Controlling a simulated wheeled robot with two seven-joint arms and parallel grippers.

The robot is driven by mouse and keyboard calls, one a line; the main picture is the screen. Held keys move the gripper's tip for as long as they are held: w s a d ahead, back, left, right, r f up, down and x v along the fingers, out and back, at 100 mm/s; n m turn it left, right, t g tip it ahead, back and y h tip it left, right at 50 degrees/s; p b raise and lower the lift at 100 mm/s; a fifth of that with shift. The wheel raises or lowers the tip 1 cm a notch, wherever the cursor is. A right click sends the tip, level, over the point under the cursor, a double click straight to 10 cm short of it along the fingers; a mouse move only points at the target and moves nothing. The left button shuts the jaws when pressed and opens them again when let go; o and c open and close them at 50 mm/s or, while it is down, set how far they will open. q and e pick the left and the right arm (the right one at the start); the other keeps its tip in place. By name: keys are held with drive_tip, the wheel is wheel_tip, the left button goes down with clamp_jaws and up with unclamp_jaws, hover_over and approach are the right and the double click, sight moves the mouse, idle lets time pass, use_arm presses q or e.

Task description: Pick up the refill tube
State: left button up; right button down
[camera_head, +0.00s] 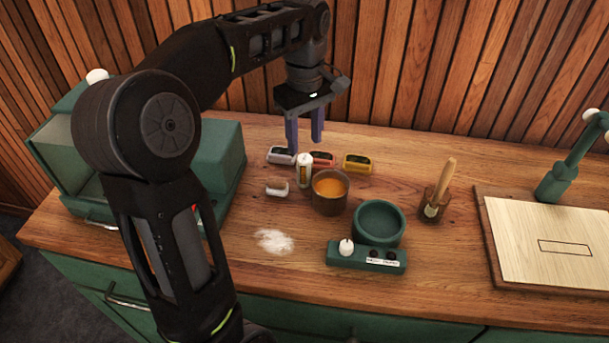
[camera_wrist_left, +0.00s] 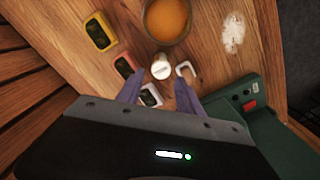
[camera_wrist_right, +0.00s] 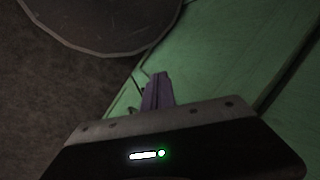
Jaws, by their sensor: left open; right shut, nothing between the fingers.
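What looks like the refill tube is a small white upright cylinder with a label (camera_head: 304,171), standing just left of a brown pot with amber contents (camera_head: 330,192). It also shows from above in the left wrist view (camera_wrist_left: 161,67). My left gripper (camera_head: 304,146) is open and empty, fingers pointing down, behind and above the tube. In the left wrist view its fingertips (camera_wrist_left: 158,86) lie either side of a line toward the tube, which is not between them. My right gripper (camera_wrist_right: 157,76) is shut and empty beside the green cabinet front, away from the tube.
A green bowl (camera_head: 378,223), a brush holder (camera_head: 434,204) and white powder (camera_head: 274,241) are also on the wooden counter.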

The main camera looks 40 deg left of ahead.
sight(304, 158)
idle(0.3)
use_arm(q)
drive_tip(key=shift+f, duration=1.3)
drive_tip(key=shift+s+f, duration=0.1)
drive_tip(key=shift+f, duration=2.55)
clamp_jaws()
